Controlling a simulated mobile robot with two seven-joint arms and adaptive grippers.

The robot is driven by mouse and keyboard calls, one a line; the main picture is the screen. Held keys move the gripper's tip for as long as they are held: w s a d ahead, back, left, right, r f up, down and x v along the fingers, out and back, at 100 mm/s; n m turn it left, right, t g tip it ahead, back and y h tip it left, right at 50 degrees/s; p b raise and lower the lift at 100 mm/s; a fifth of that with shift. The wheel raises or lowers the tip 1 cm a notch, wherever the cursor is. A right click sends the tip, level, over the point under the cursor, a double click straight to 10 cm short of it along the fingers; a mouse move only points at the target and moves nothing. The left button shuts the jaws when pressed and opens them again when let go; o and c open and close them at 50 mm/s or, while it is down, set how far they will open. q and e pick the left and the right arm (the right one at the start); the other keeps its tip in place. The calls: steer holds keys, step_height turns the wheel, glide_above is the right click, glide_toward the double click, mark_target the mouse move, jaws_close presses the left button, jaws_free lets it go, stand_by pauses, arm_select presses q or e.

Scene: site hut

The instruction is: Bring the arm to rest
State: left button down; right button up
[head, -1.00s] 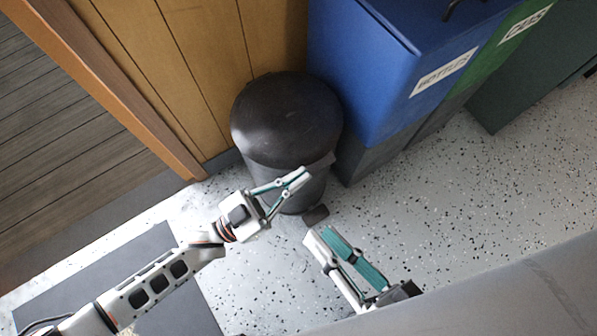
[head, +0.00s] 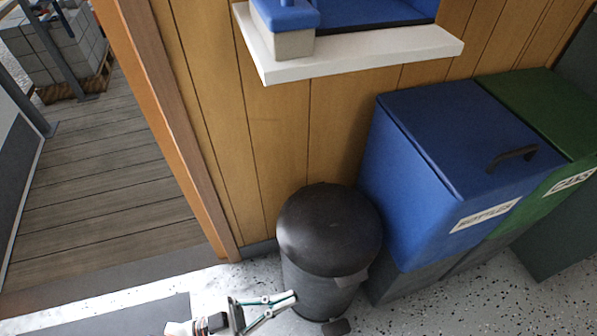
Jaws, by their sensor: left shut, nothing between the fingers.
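My left gripper (head: 291,299) shows at the bottom of the head view, in front of the lower part of the black pedal bin (head: 330,240). Its fingers are shut with nothing between them. Only the gripper and a bit of its wrist show; the rest of the left arm is below the picture. I cannot tell whether the gripper touches the bin. My right gripper is not in view.
A blue bottles bin (head: 450,140) and a green cans bin (head: 545,110) stand right of the black bin. A white sill (head: 360,55) juts from the wood wall above. A doorway opens left onto deck boards (head: 110,190). Speckled floor is clear at lower right.

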arm_select(q)
steer(key=shift+r, duration=0.1)
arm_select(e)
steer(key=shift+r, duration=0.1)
